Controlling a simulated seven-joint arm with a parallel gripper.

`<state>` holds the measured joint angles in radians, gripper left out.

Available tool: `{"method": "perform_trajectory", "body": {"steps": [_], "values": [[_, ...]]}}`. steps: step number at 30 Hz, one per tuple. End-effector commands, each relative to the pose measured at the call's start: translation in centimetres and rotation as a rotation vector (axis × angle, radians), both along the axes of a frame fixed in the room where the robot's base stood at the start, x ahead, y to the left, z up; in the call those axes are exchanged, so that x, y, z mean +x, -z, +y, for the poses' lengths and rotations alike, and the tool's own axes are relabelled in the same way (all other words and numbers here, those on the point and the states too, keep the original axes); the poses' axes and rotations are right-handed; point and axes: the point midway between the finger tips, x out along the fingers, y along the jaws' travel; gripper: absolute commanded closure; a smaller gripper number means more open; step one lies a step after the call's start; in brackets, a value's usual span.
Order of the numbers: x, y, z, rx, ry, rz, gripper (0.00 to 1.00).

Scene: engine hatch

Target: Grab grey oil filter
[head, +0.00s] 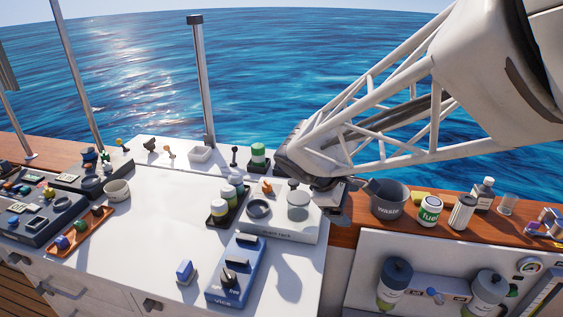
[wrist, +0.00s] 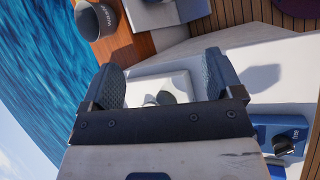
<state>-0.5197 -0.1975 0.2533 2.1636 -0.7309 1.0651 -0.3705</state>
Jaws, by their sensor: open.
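A light grey ribbed cylinder (head: 462,213), which may be the grey oil filter, stands on the wooden ledge at right in the head view. I cannot read a label on it. My gripper (head: 338,203) is left of it, past the waste bucket, by the right edge of the white counter. In the wrist view my gripper (wrist: 166,72) is open, its two dark pads wide apart. A pale rack block (wrist: 175,82) shows below and between them, partly hidden by the gripper body. The ribbed cylinder is not clearly seen in the wrist view.
A dark waste bucket (head: 389,204) stands between my gripper and the ribbed cylinder. Two dark-capped canisters (head: 395,280) (head: 487,293) are mounted below the ledge. A blue vice (head: 236,273) sits on the counter.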

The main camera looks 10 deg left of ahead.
Motion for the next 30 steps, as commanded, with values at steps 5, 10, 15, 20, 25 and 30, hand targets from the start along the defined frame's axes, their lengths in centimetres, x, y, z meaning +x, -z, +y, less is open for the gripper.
{"method": "perform_trajectory", "body": {"steps": [5,10,15,20,25,30], "values": [[2.3,1.5,5.2,-0.122,-0.178,0.027,0.14],[4.0,3.0,10.4,-0.238,-0.344,0.044,0.14],[5.2,4.7,16.1,-0.357,-0.507,0.053,0.14],[5.7,6.6,21.7,-0.473,-0.659,0.058,0.14],[5.5,8.8,27.9,-0.598,-0.817,0.055,0.14],[4.7,11.1,33.7,-0.714,-0.957,0.045,0.14]]}}
